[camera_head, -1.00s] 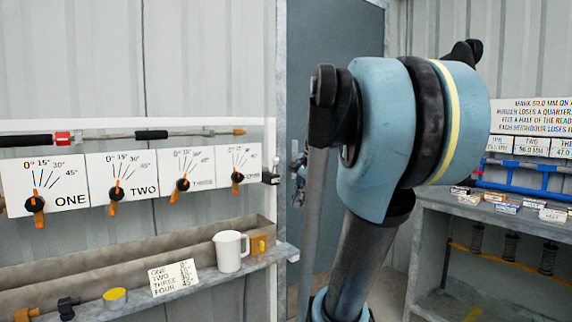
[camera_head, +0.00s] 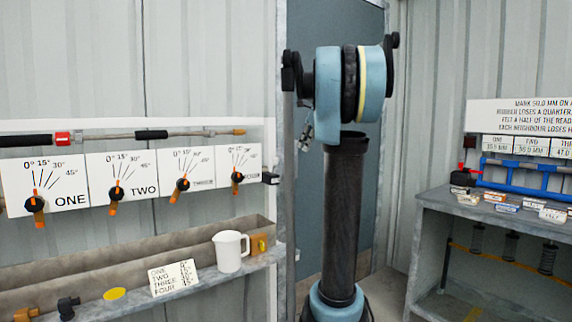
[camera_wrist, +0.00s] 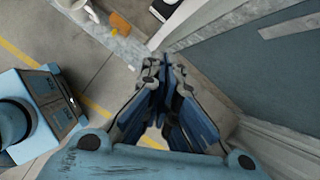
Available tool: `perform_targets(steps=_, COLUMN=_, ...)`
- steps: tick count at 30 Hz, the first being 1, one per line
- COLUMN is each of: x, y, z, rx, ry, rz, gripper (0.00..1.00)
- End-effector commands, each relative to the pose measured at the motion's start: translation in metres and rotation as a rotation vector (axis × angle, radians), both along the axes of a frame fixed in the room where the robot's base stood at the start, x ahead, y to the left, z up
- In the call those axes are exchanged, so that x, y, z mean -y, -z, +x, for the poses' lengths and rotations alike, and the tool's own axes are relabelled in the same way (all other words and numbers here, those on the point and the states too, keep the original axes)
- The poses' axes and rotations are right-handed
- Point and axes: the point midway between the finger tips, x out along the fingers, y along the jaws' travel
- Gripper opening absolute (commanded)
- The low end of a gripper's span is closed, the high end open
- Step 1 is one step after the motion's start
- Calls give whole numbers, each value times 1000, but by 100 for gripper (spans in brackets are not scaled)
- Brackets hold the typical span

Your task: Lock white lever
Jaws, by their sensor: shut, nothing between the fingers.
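No white lever can be made out for certain. In the wrist view a pale bar (camera_wrist: 292,26) lies against the grey-blue door panel at the upper right; I cannot tell whether it is the lever. My gripper (camera_wrist: 165,66) is shut and empty, with its blue-and-grey fingers together, pointing at the floor by the door frame and apart from the pale bar. In the head view my raised arm stands before the grey door (camera_head: 420,130) and hides part of it.
On the left, several black-and-orange dials (camera_head: 115,192) sit on white numbered plates above a shelf with a white jug (camera_head: 230,250) and a note card (camera_head: 174,277). On the right, a grey bench (camera_head: 480,220) holds a blue rack (camera_head: 525,175) and small labelled blocks.

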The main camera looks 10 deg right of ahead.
Motion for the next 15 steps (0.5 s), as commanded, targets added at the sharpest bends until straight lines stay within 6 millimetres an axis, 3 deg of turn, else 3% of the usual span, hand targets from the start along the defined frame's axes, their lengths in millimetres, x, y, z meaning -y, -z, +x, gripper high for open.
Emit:
perform_targets(steps=10, x=-1, y=1, z=1, rx=0, ry=-1, rz=0, gripper=0)
perform_targets(steps=15, x=-6, y=13, z=6, rx=0, ry=-2, rz=0, gripper=0)
